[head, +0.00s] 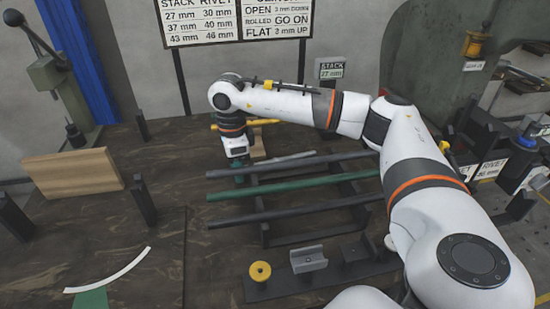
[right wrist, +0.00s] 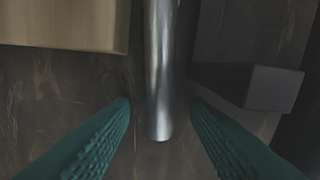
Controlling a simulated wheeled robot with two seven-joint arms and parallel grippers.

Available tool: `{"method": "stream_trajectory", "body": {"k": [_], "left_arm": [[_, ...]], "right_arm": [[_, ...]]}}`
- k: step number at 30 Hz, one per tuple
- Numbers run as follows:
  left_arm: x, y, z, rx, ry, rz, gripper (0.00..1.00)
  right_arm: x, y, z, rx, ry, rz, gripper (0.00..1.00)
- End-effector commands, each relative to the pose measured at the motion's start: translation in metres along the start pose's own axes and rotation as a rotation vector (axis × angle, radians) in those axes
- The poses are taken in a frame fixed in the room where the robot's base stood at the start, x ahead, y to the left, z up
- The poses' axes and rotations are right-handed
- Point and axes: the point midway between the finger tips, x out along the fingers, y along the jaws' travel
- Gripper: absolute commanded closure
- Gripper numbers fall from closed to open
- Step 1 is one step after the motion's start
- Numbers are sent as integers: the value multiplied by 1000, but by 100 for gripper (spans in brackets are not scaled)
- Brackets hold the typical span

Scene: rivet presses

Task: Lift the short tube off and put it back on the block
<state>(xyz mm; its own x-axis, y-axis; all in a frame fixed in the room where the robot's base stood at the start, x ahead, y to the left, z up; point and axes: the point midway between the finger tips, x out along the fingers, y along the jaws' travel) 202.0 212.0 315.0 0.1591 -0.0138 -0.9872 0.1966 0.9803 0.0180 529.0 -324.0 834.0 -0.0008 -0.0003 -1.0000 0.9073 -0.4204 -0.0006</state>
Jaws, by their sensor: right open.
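A short silver-grey tube (head: 288,160) lies behind the long bars on the bench in the head view. In the right wrist view the tube (right wrist: 160,75) runs down the middle, its near end between the fingertips. My right gripper (right wrist: 160,108) is open, with its green ridged fingers on either side of that end and gaps showing. In the head view my right gripper (head: 238,168) points down at the tube's left end. A pale wooden block (right wrist: 60,25) is left of the tube and a dark block (right wrist: 255,85) is right of it. What supports the tube is unclear. My left gripper is out of view.
Long dark bars (head: 290,209) and a green bar (head: 290,188) lie on a rack in front. A yellow spool (head: 260,271) and a grey notched block (head: 308,258) sit nearer. A wooden board (head: 72,171) stands left. The bench's left-centre is mostly clear.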

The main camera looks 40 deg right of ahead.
Motion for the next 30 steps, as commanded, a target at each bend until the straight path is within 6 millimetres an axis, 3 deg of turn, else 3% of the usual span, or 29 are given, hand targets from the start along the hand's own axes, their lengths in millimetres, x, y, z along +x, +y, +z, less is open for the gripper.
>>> {"method": "stream_trajectory", "body": {"k": [5,12,13,23,30], "left_arm": [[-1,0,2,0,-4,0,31],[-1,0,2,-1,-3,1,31],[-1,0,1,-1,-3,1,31],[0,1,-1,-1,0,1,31],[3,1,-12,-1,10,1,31]], "right_arm": [[0,0,0,1,0,0,59],[-1,0,0,1,1,0,98],[-1,0,0,1,1,0,100],[-8,1,0,1,3,2,100],[-52,1,-1,0,4,4,100]]}}
